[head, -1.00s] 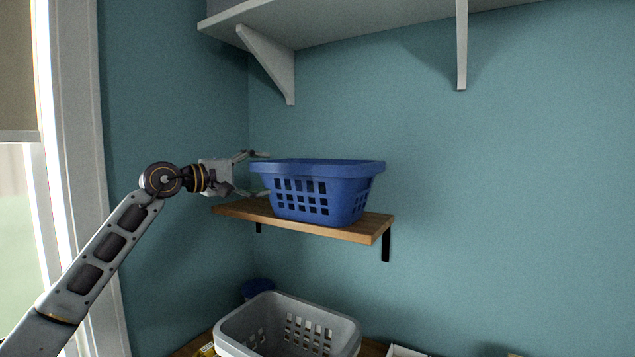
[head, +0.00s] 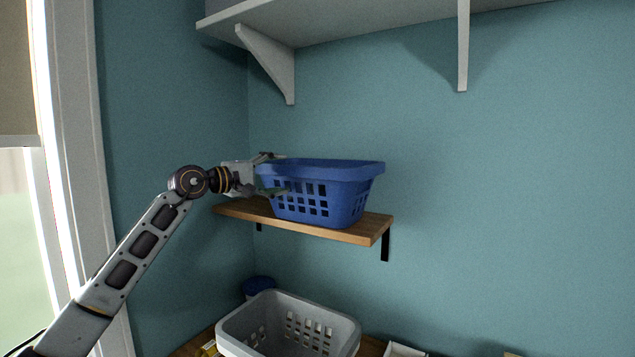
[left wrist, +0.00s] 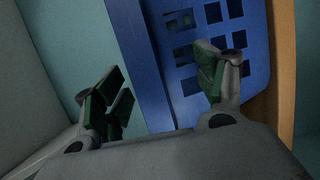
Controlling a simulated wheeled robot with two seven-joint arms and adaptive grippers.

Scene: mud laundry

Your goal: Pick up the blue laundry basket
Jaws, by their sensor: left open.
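The blue laundry basket (head: 322,190) stands upright on a small wooden wall shelf (head: 355,232) in the head view. My left gripper (head: 270,174) is at the basket's left end. One finger is at rim height and the other lower, beside the holed wall. In the left wrist view the basket (left wrist: 185,70) fills the middle, tilted by the camera. There my left gripper (left wrist: 160,95) is open, with the basket's rim edge lying between its two green-padded fingers. I cannot tell whether a finger touches the basket. My right gripper is not in view.
A grey laundry basket (head: 238,332) stands below the shelf, with a blue round object (head: 258,286) behind it. A white upper shelf (head: 345,22) with brackets (head: 268,62) hangs above. A window frame (head: 85,200) is at the left. The wall right of the blue basket is clear.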

